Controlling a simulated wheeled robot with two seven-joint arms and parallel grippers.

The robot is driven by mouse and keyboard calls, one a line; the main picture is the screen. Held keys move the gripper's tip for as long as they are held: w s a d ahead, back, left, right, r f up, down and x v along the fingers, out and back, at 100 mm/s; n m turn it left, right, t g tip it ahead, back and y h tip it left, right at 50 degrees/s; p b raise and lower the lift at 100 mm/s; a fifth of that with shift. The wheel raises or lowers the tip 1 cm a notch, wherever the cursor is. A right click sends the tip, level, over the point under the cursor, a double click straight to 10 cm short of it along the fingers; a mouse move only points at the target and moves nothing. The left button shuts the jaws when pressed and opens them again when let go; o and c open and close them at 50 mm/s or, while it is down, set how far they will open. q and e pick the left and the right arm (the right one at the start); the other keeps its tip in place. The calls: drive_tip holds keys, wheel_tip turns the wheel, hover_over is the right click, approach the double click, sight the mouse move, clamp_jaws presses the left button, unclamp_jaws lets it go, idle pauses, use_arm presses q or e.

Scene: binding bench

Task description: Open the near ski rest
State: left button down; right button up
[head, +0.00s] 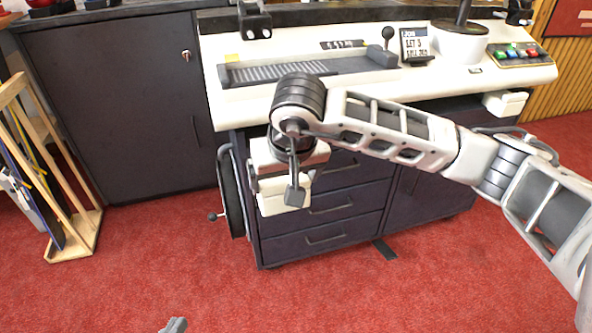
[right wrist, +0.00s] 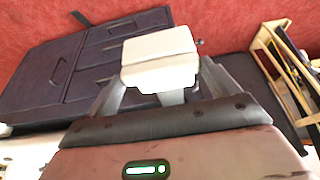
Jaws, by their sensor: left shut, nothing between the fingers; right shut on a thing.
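The near ski rest is a small white block (head: 280,206) at the left end of the bench front, partly covered by my right gripper and arm. My right gripper (head: 276,187) is shut on it. In the right wrist view the white block (right wrist: 160,48) sits between the two fingers of my right gripper (right wrist: 162,88). A similar white block, the other ski rest (head: 505,103), sits at the right end of the bench front. Only the tip of my left gripper (head: 175,325) shows at the bottom edge of the head view, shut and empty, far from the bench.
The bench (head: 330,212) has dark drawers and a white top. A dark wheel (head: 231,192) with a handle is on its left side. A dark cabinet (head: 115,105) stands behind, and a wooden rack (head: 75,235) with skis stands at left. The red floor in front is mostly clear.

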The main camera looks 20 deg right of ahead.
drive_tip(key=o, duration=1.2)
use_arm(q)
drive_tip(key=f+g+p, duration=0.1)
drive_tip(key=a+f+p, duration=0.1)
drive_tip(key=p, duration=0.1)
drive_tip(key=shift+s+f+g+y, duration=0.1)
drive_tip(key=shift+f+g+y, duration=0.1)
drive_tip(key=shift+g+y, duration=0.2)
use_arm(e)
drive_tip(key=v, duration=1.6)
drive_tip(key=shift+s, duration=0.1)
